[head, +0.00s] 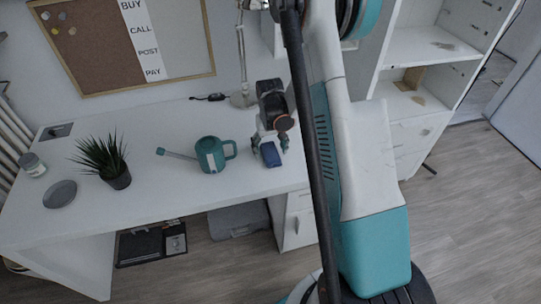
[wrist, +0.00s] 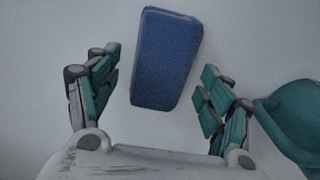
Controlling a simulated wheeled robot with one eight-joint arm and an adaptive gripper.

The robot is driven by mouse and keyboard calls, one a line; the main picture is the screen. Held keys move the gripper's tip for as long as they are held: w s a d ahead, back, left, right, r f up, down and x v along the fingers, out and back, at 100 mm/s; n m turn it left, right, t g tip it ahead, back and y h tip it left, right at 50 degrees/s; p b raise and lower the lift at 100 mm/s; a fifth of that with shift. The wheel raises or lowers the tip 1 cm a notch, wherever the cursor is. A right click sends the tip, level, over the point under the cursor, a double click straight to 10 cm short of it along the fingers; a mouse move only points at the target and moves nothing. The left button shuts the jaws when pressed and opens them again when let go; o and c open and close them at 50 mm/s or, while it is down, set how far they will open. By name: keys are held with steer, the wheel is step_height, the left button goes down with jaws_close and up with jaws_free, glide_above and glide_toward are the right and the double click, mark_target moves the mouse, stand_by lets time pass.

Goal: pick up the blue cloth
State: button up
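The blue cloth (head: 271,154) is a small folded block on the white desk, at the desk's right part in the head view. In the wrist view the blue cloth (wrist: 165,58) lies slightly tilted, beyond and between the fingers. My gripper (head: 269,142) is over the cloth in the head view. In the wrist view my gripper (wrist: 155,95) is open, with one teal finger on each side. A gap shows between the cloth and each finger. The height of the fingers over the desk is hard to tell.
A teal watering can (head: 209,154) stands close to the left of my gripper; its body shows at the right edge of the wrist view (wrist: 297,118). A potted plant (head: 104,160), a grey disc (head: 60,194) and a jar (head: 32,164) stand farther left. A lamp (head: 243,97) stands behind.

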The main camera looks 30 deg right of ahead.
mark_target(270, 150)
steer(key=c, duration=1)
steer(key=shift+o, duration=0.2)
steer(key=shift+r, duration=0.15)
step_height(270, 150, up, 20)
steer(key=p, duration=0.6)
steer(key=shift+p, duration=0.4)
